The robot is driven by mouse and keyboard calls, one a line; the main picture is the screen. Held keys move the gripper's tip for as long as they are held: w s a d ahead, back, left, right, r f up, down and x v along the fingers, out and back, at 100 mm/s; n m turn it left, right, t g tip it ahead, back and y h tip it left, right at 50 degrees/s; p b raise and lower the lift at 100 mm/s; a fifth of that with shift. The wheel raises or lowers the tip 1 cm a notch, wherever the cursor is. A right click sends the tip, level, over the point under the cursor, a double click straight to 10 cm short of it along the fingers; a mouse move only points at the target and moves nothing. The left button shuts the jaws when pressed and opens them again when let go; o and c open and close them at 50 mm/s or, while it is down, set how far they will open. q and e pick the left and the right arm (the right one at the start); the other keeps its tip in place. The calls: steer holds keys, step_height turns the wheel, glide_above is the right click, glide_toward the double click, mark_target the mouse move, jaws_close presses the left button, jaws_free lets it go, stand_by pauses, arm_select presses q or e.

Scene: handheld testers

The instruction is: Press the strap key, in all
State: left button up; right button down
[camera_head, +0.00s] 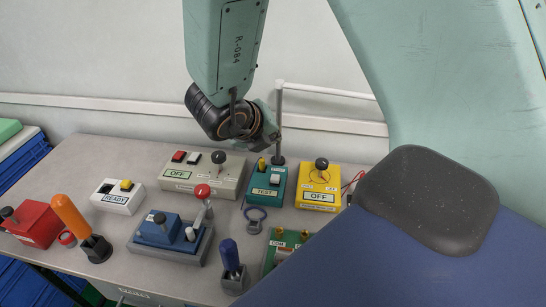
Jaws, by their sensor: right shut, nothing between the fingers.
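A green board (268,257) with brass terminals and COM lettering lies at the front of the bench, its right part hidden behind a blue link of mine. It may be the strap key, but I cannot tell for sure. My right gripper (268,134) hangs from the arm at the top centre, behind and above the bench devices. It is shut and empty, seen small and partly behind its own wrist. It appears apart from the devices. My left gripper is not in view.
Close around stand a teal TEST box (264,190), a yellow OFF box (318,199), a grey OFF panel (205,184), a blue lever device (160,231) and an upright blue handle (230,256). An orange handle (70,216) stands left. A grey post rises behind the TEST box.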

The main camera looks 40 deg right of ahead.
mark_target(273, 179)
steer(key=f+b, duration=0.8)
steer(key=f, duration=0.1)
steer(key=shift+s+d, duration=0.15)
steer(key=shift+d, duration=0.05)
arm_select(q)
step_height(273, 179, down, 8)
arm_select(e)
steer(key=shift+a, duration=0.1)
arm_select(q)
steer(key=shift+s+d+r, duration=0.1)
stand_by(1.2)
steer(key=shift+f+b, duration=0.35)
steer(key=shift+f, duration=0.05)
arm_select(e)
steer(key=shift+f, duration=0.45)
